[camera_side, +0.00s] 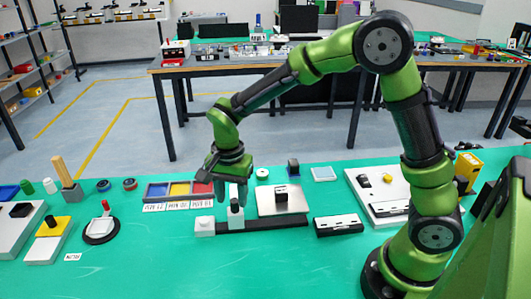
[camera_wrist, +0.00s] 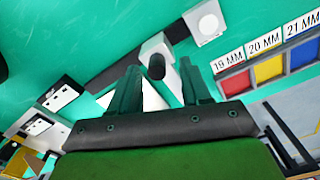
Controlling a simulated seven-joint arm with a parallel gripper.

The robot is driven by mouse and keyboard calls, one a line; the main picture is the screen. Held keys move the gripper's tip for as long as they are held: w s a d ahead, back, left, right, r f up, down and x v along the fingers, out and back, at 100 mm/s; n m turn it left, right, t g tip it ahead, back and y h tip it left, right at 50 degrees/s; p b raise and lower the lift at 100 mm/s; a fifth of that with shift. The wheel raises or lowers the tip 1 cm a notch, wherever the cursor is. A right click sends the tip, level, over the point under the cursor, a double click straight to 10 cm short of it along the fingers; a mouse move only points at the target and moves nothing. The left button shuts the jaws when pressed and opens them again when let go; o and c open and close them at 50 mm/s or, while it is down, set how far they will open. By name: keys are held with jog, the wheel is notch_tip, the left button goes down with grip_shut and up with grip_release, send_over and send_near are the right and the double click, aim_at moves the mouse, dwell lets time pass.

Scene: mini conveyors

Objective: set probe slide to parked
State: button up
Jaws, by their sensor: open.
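The probe slide appears to be a white carriage (camera_side: 236,220) with a black upright knob (camera_side: 235,206), on a long dark rail (camera_side: 282,223). The carriage stands near the rail's left end in the side view, close to a white end block (camera_side: 205,226). The wrist view shows the carriage (camera_wrist: 154,46), its knob (camera_wrist: 157,67) and the end block (camera_wrist: 204,22). My gripper (camera_side: 236,193) points down over the carriage with its jaws open. In the wrist view the knob appears between the fingertips (camera_wrist: 160,72). I cannot tell whether either finger touches it.
A metal plate (camera_side: 270,207) with a black block stands just behind the rail. A tray (camera_side: 178,183) with blue, yellow and red compartments and millimetre labels lies behind left. A black-and-white device (camera_side: 338,225) stands right of the rail. The green table is clear in front.

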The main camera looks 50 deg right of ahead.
notch_tip(320, 180, up, 15)
jog(key=shift+f, duration=0.15)
dwell(0.4)
jog(key=s+d+n+t+y, duration=0.1)
jog(key=s+d+n+t, duration=0.1)
jog(key=s, duration=0.6)
jog(key=s+d+n+t+y, duration=0.1)
jog(key=s+d+n+t, duration=0.2)
jog(key=s+n+t, duration=0.2)
jog(key=s+n, duration=0.2)
jog(key=s, duration=0.1)
jog(key=shift+d+r+n, duration=0.25)
jog(key=shift+d+n, duration=0.05)
jog(key=shift+d, duration=0.05)
